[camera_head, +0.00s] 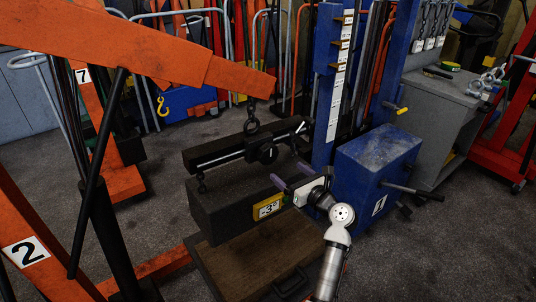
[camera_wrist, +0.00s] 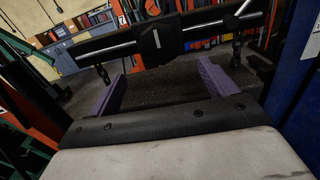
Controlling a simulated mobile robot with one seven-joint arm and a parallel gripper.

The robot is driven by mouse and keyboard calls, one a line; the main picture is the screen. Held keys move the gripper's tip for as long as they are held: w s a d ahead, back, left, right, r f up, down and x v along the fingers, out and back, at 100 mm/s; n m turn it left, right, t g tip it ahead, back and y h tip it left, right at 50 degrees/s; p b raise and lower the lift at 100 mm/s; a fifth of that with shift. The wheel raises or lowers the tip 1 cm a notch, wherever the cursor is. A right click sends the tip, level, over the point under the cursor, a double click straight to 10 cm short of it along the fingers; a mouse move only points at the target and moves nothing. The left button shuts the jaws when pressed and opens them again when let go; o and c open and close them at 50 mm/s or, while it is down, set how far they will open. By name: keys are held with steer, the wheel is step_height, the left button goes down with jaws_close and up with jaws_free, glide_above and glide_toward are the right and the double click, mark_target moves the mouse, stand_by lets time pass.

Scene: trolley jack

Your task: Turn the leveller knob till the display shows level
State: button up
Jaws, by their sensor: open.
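The leveller, a black bar with a bright screw rod (camera_head: 225,157), hangs by a ring from the orange crane arm (camera_head: 160,50). I cannot tell for sure which part is the knob. A dark block (camera_head: 225,205) hangs below; its yellow-edged display (camera_head: 268,207) reads about -3°. My gripper (camera_head: 291,175) is open beside the block's right end, its purple fingers apart and empty. The wrist view shows the fingers below the leveller bar (camera_wrist: 200,27).
A blue box marked 1 (camera_head: 375,170) and a blue post (camera_head: 328,85) stand close to the right of my gripper. A wooden-topped base (camera_head: 260,255) lies below the block. A grey cabinet (camera_head: 440,120) is farther right. Orange crane legs (camera_head: 150,270) cross the lower left.

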mark_target(271, 157)
steer(key=p+x, duration=0.1)
steer(key=x, duration=1)
steer(key=shift+w+a+p, duration=0.2)
steer(key=shift+w+p, duration=0.05)
steer(key=shift+p, duration=0.1)
steer(key=c, duration=1)
